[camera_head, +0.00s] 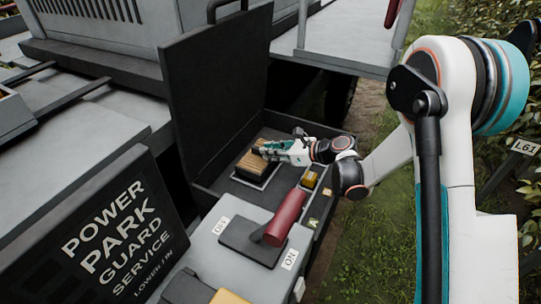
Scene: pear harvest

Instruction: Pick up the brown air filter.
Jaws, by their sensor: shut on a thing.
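The brown air filter (248,164) is a ribbed brown block in the open dark compartment at the centre of the head view. It is over or in a light-rimmed seat (254,183); I cannot tell whether it is raised from it. My gripper (265,153) reaches in from the right and is shut on the filter's right side. The fingers hide that part of the filter, and the exact contact is too small to see.
A dark open lid (215,85) stands upright behind the compartment (208,190). A red lever (287,216) sticks up in front, between OFF and ON labels. A small yellow part (310,179) lies right of the filter. A dark "POWER PARK" panel (115,240) stands at the left. Grass lies to the right.

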